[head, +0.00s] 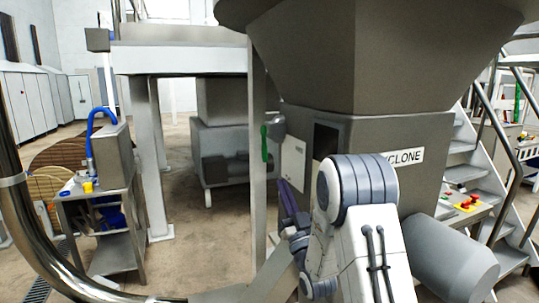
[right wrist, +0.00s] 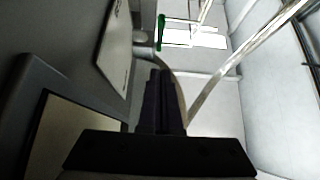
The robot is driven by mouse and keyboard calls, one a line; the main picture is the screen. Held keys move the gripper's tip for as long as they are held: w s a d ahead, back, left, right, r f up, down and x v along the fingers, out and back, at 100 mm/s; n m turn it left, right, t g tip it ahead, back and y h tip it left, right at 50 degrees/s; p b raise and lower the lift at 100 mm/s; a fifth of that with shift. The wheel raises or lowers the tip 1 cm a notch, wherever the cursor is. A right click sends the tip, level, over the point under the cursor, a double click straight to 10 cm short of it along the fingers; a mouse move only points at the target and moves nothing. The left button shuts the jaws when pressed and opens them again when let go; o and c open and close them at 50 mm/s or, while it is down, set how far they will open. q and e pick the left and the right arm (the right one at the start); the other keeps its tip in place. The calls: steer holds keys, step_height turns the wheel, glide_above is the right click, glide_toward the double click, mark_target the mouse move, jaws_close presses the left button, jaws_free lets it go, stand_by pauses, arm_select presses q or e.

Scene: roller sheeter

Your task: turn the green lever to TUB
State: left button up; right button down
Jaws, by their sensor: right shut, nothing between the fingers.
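The green lever (head: 265,143) hangs roughly upright on a grey round fitting (head: 276,127) at the left side of the large grey cyclone housing. It also shows in the right wrist view (right wrist: 161,33), beyond my fingertips. My right gripper (head: 283,187) is shut and empty, with its dark fingers below and slightly right of the lever in the head view. In the right wrist view my closed fingers (right wrist: 164,75) point toward the fitting, and a gap to the green handle shows. No TUB marking is readable. My left gripper is out of view.
The cyclone housing (head: 360,125) with a white plate (head: 292,163) stands close beside my right gripper. A steel post (head: 257,190) stands left of it. A shiny curved pipe (head: 40,250) crosses the left foreground. Stairs (head: 470,170) rise at right. Open floor lies at centre left.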

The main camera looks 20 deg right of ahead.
mark_target(265, 156)
steer(key=w+r+p, duration=0.1)
steer(key=w, duration=0.2)
steer(key=w+r+p, duration=0.2)
steer(key=w, duration=0.1)
steer(key=w+r+p, duration=0.1)
steer(key=w, duration=0.2)
steer(key=shift+w+a+r, duration=0.15)
steer(key=shift+w+a, duration=0.05)
steer(key=shift+w, duration=0.2)
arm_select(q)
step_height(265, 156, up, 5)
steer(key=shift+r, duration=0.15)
arm_select(e)
steer(key=w+f+b, duration=0.1)
steer(key=b, duration=0.5)
steer(key=shift+w+t, duration=0.3)
steer(key=shift+r+b, duration=0.2)
steer(key=shift+b, duration=0.35)
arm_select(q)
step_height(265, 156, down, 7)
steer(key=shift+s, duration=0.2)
arm_select(e)
steer(key=shift+w+a+r, duration=0.1)
steer(key=shift+r, duration=0.15)
